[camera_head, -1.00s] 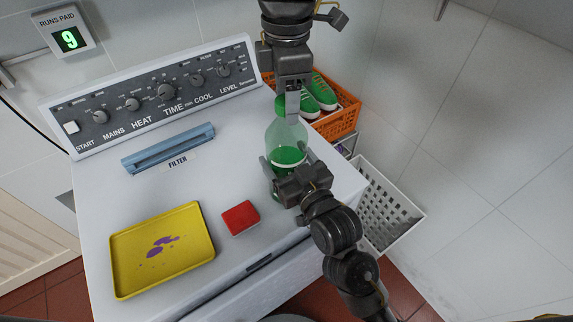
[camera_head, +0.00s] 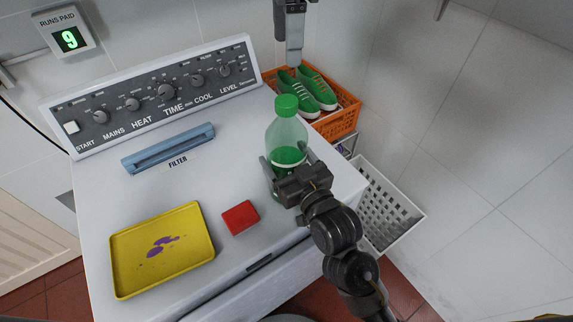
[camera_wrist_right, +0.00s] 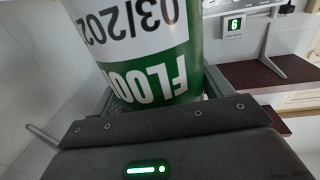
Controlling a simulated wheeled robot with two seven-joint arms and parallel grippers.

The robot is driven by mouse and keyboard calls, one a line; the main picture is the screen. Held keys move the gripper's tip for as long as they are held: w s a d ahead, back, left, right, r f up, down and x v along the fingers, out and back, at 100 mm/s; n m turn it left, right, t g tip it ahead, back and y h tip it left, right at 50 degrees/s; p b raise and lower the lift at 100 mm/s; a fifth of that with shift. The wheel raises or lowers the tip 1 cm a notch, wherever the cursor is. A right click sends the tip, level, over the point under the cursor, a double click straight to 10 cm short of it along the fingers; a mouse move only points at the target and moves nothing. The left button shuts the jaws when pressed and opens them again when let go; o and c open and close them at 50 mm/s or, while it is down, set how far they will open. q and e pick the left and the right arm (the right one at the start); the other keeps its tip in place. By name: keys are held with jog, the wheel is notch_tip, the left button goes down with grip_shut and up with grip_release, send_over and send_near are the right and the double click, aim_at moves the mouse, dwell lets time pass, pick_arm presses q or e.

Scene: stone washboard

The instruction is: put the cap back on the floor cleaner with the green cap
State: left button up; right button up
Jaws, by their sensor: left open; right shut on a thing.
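The floor cleaner is a clear bottle (camera_head: 286,133) with green liquid, upright near the right edge of the white machine top. Its green cap (camera_head: 287,104) sits on the bottle's neck; how tightly it is seated I cannot tell. My right gripper (camera_head: 288,163) is shut around the lower part of the bottle. In the right wrist view the bottle's green and white label (camera_wrist_right: 150,50) shows between the fingers. My left gripper (camera_head: 295,55) is open and empty, above and behind the cap in the picture, apart from it.
An orange crate (camera_head: 338,124) with green shoes (camera_head: 312,88) stands behind the bottle. A white basket (camera_head: 388,215) is at the right. A red sponge (camera_head: 240,217) and a yellow tray (camera_head: 120,263) lie on the machine top (camera_head: 215,185), left of my right gripper.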

pick_arm(q)
jog(key=shift+r, duration=0.55)
pick_arm(e)
jog(key=o, duration=1.9)
pick_arm(q)
notch_tip(320, 180, down, 2)
jog(key=shift+f+b, duration=0.1)
jog(key=shift+b, duration=1)
pick_arm(e)
jog(key=v, duration=1)
jog(key=shift+s+d+f, duration=0.1)
jog(key=shift+s+d, duration=0.1)
jog(key=shift+s, duration=0.15)
jog(key=shift+s, duration=0.1)
